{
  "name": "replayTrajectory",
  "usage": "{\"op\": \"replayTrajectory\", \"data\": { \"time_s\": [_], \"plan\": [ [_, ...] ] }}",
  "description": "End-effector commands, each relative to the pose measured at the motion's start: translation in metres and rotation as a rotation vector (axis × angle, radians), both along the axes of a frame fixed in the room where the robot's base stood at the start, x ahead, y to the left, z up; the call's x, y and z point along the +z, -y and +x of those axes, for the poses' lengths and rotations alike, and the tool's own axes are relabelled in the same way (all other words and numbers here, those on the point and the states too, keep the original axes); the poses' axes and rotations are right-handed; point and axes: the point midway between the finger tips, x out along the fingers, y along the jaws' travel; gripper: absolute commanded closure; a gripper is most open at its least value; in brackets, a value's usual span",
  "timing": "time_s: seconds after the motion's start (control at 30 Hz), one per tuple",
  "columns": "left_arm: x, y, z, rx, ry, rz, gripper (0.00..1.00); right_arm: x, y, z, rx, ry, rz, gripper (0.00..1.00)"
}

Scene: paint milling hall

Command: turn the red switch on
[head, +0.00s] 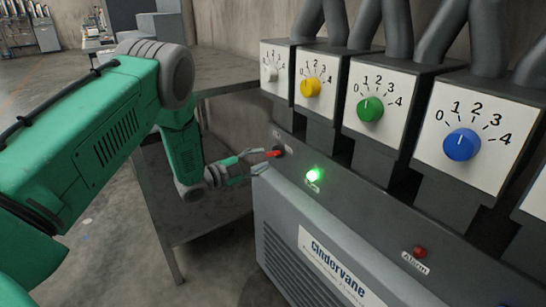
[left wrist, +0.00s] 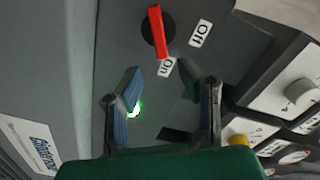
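The red switch (head: 276,153) is on the dark panel of the grey machine, just beyond my left gripper (head: 252,162) in the head view. In the left wrist view the switch (left wrist: 158,32) is a red bar handle on a round black base. The bar stands nearly vertical in the picture, its lower end close to the "On" label (left wrist: 167,67). The "Off" label (left wrist: 201,33) is to its right. My left gripper (left wrist: 161,76) is open and empty, its fingertips apart from the handle. My right gripper is not in view.
A green lamp (head: 313,174) glows on the panel near the switch. A dark red alarm lamp (head: 420,251) is further right. Dial boxes with yellow (head: 310,87), green (head: 370,109) and blue (head: 462,144) knobs stand above. A grey metal table (head: 205,205) is beside the machine.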

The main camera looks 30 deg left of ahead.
Motion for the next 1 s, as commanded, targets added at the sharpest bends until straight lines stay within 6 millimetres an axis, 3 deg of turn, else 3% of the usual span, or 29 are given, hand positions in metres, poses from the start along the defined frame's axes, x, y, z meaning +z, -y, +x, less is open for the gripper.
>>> {"op": "replayTrajectory", "data": {
  "time_s": [0.1, 0.33, 1.0],
  "plan": [
    [-0.001, -0.012, -0.023, 0.003, -0.003, -0.001, 0.67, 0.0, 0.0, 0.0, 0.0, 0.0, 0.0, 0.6],
    [-0.002, -0.024, -0.051, 0.003, -0.003, -0.001, 0.67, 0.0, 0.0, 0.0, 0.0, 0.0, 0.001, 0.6],
    [-0.003, -0.026, -0.056, 0.004, -0.007, -0.004, 0.67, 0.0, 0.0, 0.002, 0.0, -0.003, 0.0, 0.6]
  ]
}}
